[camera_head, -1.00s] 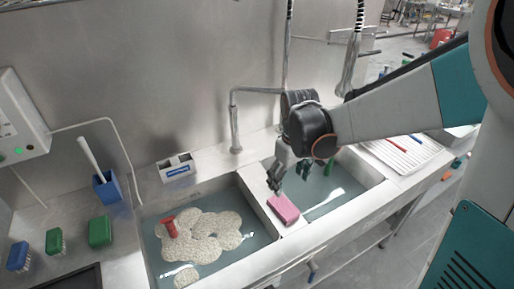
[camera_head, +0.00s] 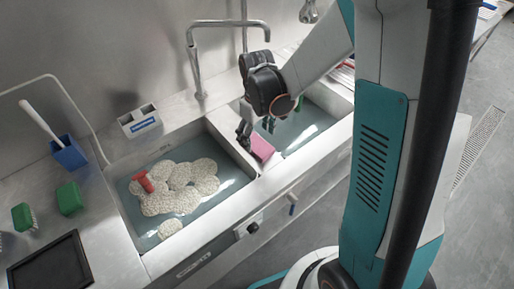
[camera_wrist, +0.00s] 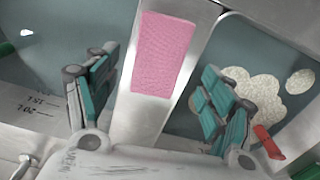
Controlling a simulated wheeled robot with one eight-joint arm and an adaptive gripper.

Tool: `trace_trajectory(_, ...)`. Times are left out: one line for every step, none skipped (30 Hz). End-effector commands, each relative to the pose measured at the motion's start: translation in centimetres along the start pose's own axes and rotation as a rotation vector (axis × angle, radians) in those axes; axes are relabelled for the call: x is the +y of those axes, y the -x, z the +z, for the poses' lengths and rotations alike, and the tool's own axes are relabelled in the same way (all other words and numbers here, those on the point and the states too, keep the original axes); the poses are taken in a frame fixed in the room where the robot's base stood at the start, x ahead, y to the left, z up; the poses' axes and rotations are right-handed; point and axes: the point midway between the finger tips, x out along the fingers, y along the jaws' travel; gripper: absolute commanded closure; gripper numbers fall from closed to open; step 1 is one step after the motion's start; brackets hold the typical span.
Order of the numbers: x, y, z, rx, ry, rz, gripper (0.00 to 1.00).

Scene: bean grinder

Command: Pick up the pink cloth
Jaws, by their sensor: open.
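The pink cloth (camera_wrist: 165,54) is a flat, folded rectangle lying on the metal divider (camera_wrist: 139,122) between two sink basins. In the head view the cloth (camera_head: 262,148) is partly hidden by my gripper (camera_head: 256,133). In the wrist view my gripper (camera_wrist: 158,100) is open and empty. Its two teal-padded fingers stand on either side of the divider, with the near end of the cloth just ahead of the space between them. I cannot tell how high the fingers are above the cloth.
The left basin (camera_head: 231,176) holds water, pale foam (camera_head: 182,196) and a red object (camera_head: 143,181). The right basin (camera_head: 322,101) holds water. A faucet (camera_head: 193,65) rises behind. A blue holder (camera_head: 69,154), green brushes (camera_head: 70,198) and a black tray (camera_head: 52,273) are at left.

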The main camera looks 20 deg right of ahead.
Motion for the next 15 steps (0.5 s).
trace_trajectory(0.1,-1.0,0.0,0.0,0.0,0.0,0.25)
trace_trajectory(0.1,-1.4,0.0,0.0,0.0,0.0,0.25)
trace_trajectory(0.1,-2.1,-0.1,0.0,0.0,0.0,0.25)
trace_trajectory(0.2,-2.6,-0.1,0.0,0.0,0.0,0.25)
trace_trajectory(0.2,-3.0,-0.1,0.0,0.0,0.0,0.25)
trace_trajectory(0.1,-3.5,-0.1,0.0,0.0,0.0,0.25)
trace_trajectory(0.1,-3.9,-0.1,0.001,0.0,0.0,0.25)
trace_trajectory(0.1,-4.1,-0.1,0.001,0.0,0.0,0.25)
trace_trajectory(0.1,-4.3,-0.1,0.001,0.0,0.0,0.25)
trace_trajectory(0.1,-4.4,-0.1,0.001,0.0,0.0,0.25)
trace_trajectory(0.1,-4.4,0.0,0.001,0.0,0.0,0.25)
trace_trajectory(0.1,-4.3,0.0,0.001,0.0,0.0,0.25)
trace_trajectory(0.1,-4.3,0.0,0.001,0.0,0.0,0.25)
trace_trajectory(0.1,-4.3,0.0,0.001,0.0,0.0,0.25)
trace_trajectory(0.1,-4.2,0.0,0.001,0.0,0.0,0.25)
